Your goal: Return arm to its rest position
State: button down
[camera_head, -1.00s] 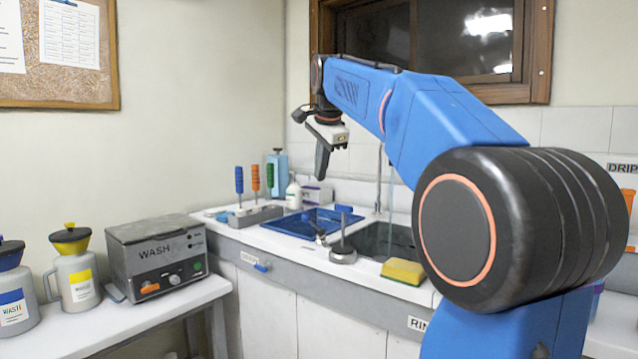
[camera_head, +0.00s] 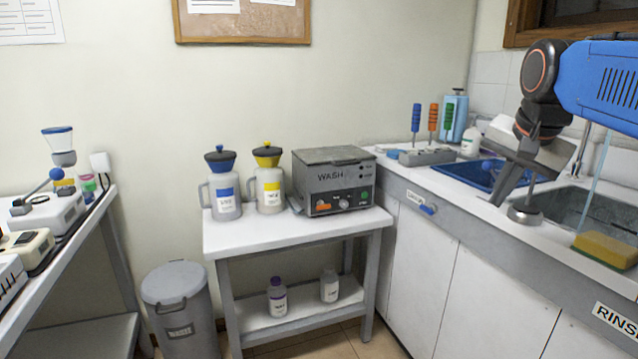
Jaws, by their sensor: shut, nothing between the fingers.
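My blue arm comes in from the right edge of the head view. My gripper (camera_head: 507,193) hangs from the dark wrist, pointing down and to the left, above the sink counter. Its fingers are together with nothing between them. In the picture it overlaps the blue tray (camera_head: 462,174) and sits close to a round metal weight-like piece (camera_head: 525,213). I cannot tell how high above the counter it is. The rest of the arm is cut off at the right.
A grey WASH unit (camera_head: 337,178) stands on a white table beside a blue-labelled jug (camera_head: 222,185) and a yellow-labelled jug (camera_head: 269,180). A rack with coloured-handled tools (camera_head: 428,157), a sponge (camera_head: 606,249) and the sink basin are on the counter. A bin (camera_head: 180,305) stands on the floor.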

jog(key=s+a+f+n, duration=0.2)
jog(key=s+f+n, duration=0.1)
jog(key=s+f, duration=0.3)
jog(key=s+a+f+n, duration=0.2)
jog(key=s+f, duration=0.4)
jog(key=f, duration=0.4)
jog(key=s+a+f+n+y, duration=0.1)
jog(key=s+f+n, duration=0.3)
jog(key=f, duration=0.5)
jog(key=s+a, duration=0.1)
jog(key=s, duration=0.1)
jog(key=shift+s+a+n+g, duration=0.25)
jog(key=shift+s+n+g, duration=0.05)
jog(key=shift+n, duration=0.1)
